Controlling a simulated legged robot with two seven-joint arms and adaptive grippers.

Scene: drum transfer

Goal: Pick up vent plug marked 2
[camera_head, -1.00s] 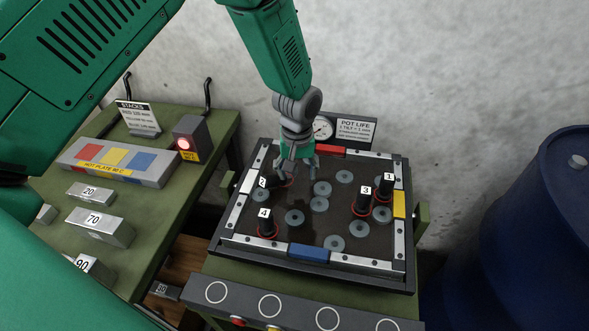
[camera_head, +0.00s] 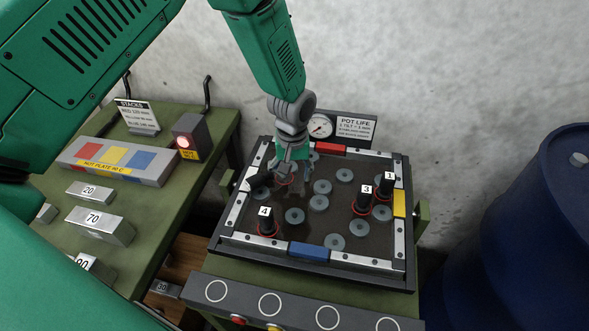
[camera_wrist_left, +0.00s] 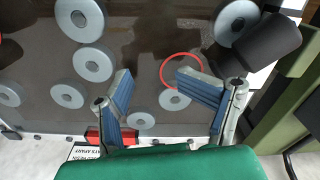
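The black vent plug in the tray's far left corner (camera_head: 258,187) looks tipped over; its number does not show now. In the left wrist view the dark plug (camera_wrist_left: 262,48) lies slanted near the tray rim, apart from a red ring (camera_wrist_left: 167,62) on the tray floor. My left gripper (camera_head: 290,176) is over that corner, right of the plug. In the wrist view its blue-padded fingers (camera_wrist_left: 155,88) are apart, with only tray floor between them, and the plug is outside the right finger. My right gripper is not in view.
Plugs marked 4 (camera_head: 268,222), 3 (camera_head: 364,200) and 1 (camera_head: 387,187) stand upright in the tray (camera_head: 232,238). Several grey discs lie between them. A gauge (camera_head: 320,126) stands behind, a green bench (camera_head: 150,225) at left, and a blue drum (camera_head: 530,230) at right.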

